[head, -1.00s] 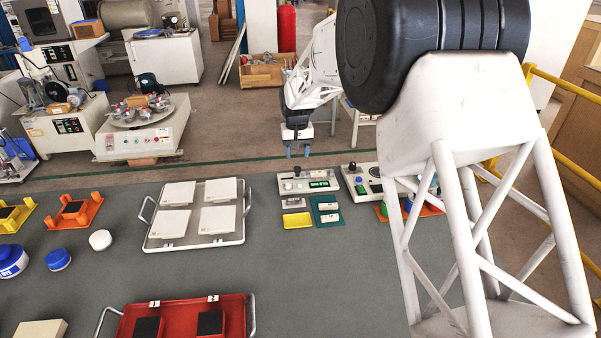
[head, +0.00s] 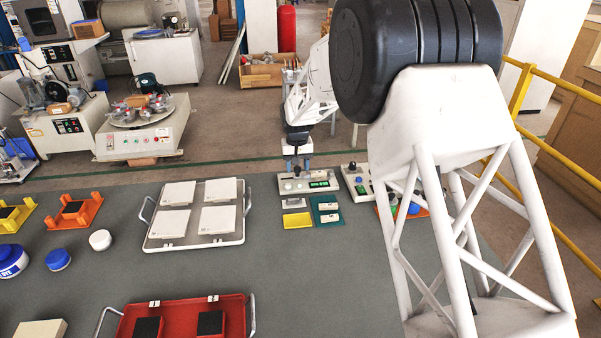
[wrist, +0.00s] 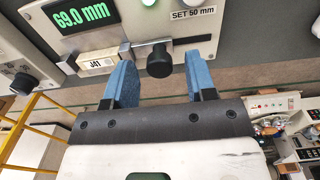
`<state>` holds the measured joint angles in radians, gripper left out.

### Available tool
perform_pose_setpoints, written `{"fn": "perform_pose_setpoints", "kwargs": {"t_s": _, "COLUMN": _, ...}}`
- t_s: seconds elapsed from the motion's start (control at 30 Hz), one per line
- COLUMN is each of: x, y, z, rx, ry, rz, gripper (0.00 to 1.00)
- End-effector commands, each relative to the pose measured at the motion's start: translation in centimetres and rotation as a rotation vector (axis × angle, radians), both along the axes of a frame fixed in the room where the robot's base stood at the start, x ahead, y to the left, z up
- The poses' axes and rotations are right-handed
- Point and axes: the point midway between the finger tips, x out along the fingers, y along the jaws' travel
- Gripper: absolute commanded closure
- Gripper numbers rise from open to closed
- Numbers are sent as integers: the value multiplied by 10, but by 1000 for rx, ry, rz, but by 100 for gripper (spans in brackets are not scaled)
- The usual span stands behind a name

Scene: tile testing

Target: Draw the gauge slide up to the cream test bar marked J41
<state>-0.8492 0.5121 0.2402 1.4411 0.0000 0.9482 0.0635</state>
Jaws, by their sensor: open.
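The gauge (head: 290,187) stands at the far edge of the grey table; in the wrist view its panel (wrist: 120,38) reads 69.0 mm in green beside a "SET 50 mm" label. The cream test bar marked J41 (wrist: 97,63) lies along the gauge's edge, left of the black slide knob (wrist: 159,62) in the wrist view. A metal piece stands near the bar's knob-side end; any small gap there is hard to tell. My gripper (wrist: 160,70) is open, its blue fingers either side of the knob with room on both sides. In the head view it is over the gauge (head: 296,168).
A second device (head: 354,190) stands close to the gauge's right. A yellow block (head: 297,221) and a green tray (head: 318,203) with cream bars lie in front. A tray of white tiles (head: 236,238) is to the left. The middle of the table is clear.

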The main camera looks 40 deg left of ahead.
Motion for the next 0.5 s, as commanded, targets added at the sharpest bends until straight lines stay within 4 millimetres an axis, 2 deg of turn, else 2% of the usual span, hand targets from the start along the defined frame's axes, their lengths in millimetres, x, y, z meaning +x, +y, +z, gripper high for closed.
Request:
{"fn": "perform_pose_setpoints", "kwargs": {"t_s": 0.03, "x": 0, "y": 0, "z": 0, "rx": 0, "ry": 0, "rz": 0, "gripper": 49}}
{"fn": "perform_pose_setpoints", "kwargs": {"t_s": 0.3, "x": 0, "y": 0, "z": 0, "rx": 0, "ry": 0, "rz": 0, "gripper": 90}}
{"fn": "perform_pose_setpoints", "kwargs": {"t_s": 0.5, "x": 0, "y": 0, "z": 0, "rx": 0, "ry": 0, "rz": 0, "gripper": 90}}
